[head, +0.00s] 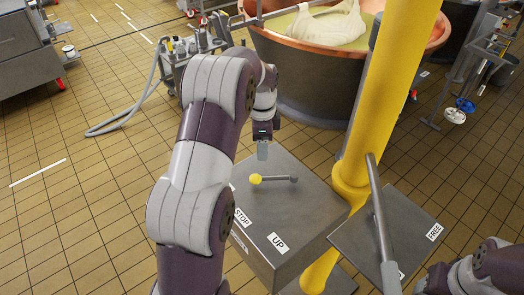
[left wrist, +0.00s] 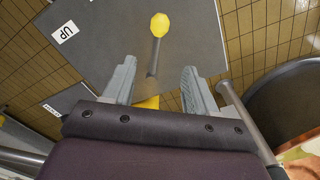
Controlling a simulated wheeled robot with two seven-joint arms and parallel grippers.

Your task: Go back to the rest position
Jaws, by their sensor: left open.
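My left gripper (head: 263,150) hangs over the far edge of a grey control box (head: 287,217), near a lever with a yellow knob (head: 256,179). In the left wrist view, the two fingers of the left gripper (left wrist: 157,90) are spread with nothing between their tips. The yellow knob (left wrist: 159,25) shows beyond them, apart from the fingers. Part of my right arm shows at the lower right of the head view, but its gripper cannot be made out.
A yellow post (head: 390,80) rises beside the box. A grey plate (head: 412,235) labelled FREE, with a long handle (head: 379,205), stands at right. A copper vat (head: 300,85) with white cloth is behind. A wheeled cart (head: 190,60) with a hose stands back left. Tiled floor is clear at left.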

